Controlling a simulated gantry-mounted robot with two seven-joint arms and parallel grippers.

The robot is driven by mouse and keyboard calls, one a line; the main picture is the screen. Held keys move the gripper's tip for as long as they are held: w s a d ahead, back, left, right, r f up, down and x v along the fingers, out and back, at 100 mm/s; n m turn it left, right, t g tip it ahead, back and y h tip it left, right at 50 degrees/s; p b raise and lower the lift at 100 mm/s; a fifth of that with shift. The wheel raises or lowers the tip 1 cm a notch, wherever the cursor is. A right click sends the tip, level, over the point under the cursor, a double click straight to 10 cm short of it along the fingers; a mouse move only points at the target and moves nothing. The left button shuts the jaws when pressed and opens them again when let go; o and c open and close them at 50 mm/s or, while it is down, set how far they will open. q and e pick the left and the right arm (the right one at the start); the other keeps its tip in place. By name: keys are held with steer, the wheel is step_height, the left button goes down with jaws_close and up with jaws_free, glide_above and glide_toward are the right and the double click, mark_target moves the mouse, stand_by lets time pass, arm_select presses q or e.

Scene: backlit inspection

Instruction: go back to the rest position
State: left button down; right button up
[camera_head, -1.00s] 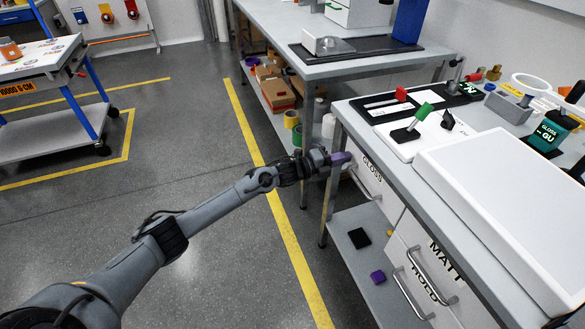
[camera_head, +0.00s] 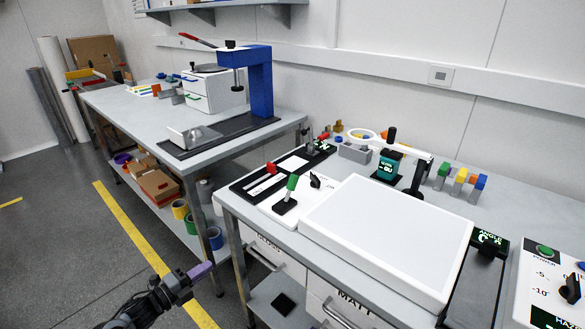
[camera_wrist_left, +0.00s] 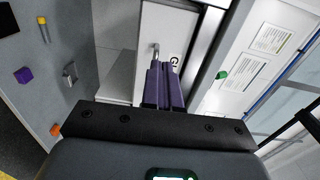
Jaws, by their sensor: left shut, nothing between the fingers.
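My left gripper (camera_head: 200,271) is low in the head view, in front of the near workbench's left leg. Its purple fingers are together with nothing held between them. In the left wrist view the shut purple fingers (camera_wrist_left: 164,88) point toward a white drawer front (camera_wrist_left: 165,30) with a metal handle, seen sideways. I cannot tell from this view how far the fingers are from the drawer. My right gripper is in neither view.
A second bench (camera_head: 130,108) with a blue press (camera_head: 262,85) stands behind. Open floor (camera_head: 70,250) lies to the left.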

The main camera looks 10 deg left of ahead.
arm_select(q)
steer(key=s+d+r+n+g+y+p, duration=0.25)
steer(key=s+d+n+p, duration=0.65)
steer(key=s+d+p, duration=0.7)
steer(key=s+r+n+g+y, duration=0.35)
steer(key=s+n+g, duration=0.2)
steer(key=s, duration=0.35)
steer(key=s+r+n+g+y, duration=0.2)
steer(key=s+r+n+g, duration=0.2)
steer(key=s+n, duration=0.45)
step_height(320, 180, up, 38)
steer(key=s+d+m+p, duration=0.1)
steer(key=p, duration=3.7)
steer(key=shift+f+m+p, duration=0.15)
steer(key=shift+m+p, duration=0.15)
steer(key=shift+m, duration=0.1)
